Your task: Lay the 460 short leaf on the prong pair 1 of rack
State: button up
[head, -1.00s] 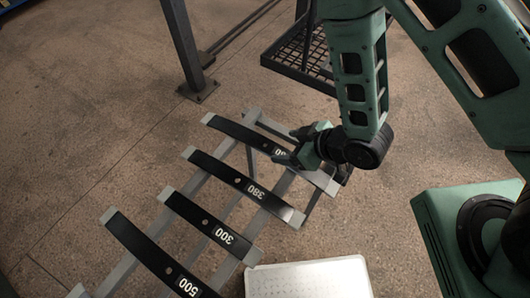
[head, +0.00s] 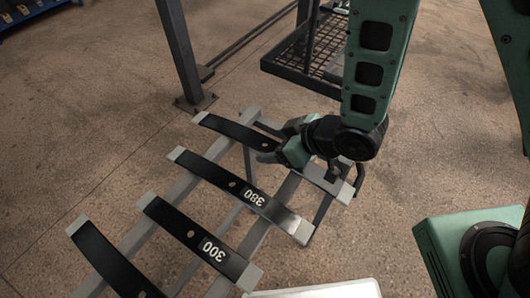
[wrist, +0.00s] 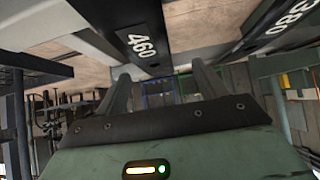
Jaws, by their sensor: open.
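The 460 short leaf (head: 230,130) is a dark, slightly bowed strip with light grey ends, the farthest of several leaves lying across a grey two-rail stand. Its 460 label (wrist: 140,45) shows in the wrist view; in the head view my gripper hides it. My gripper (head: 272,157) is open, close over the right-hand half of this leaf. In the wrist view its two fingers (wrist: 163,84) are spread, with the leaf just beyond them. I cannot tell whether they touch it. I cannot make out prong pair 1 of the rack.
The 380 leaf (head: 225,178) and 300 leaf (head: 190,232) lie nearer on the stand rails (head: 236,218). Another leaf (head: 105,258) is partly cut off. A dark post (head: 180,50) and mesh shelf (head: 295,62) stand behind. A white surface (head: 325,290) is at the bottom edge.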

aim_at(265, 144)
jog(key=shift+w+d+p+x, duration=0.15)
jog(key=shift+p+x, duration=0.05)
jog(key=shift+x, duration=1.1)
jog(key=shift+w+d+p+x, duration=0.1)
jog(key=shift+p+x, duration=0.05)
jog(key=shift+x, duration=1.2)
grip_shut()
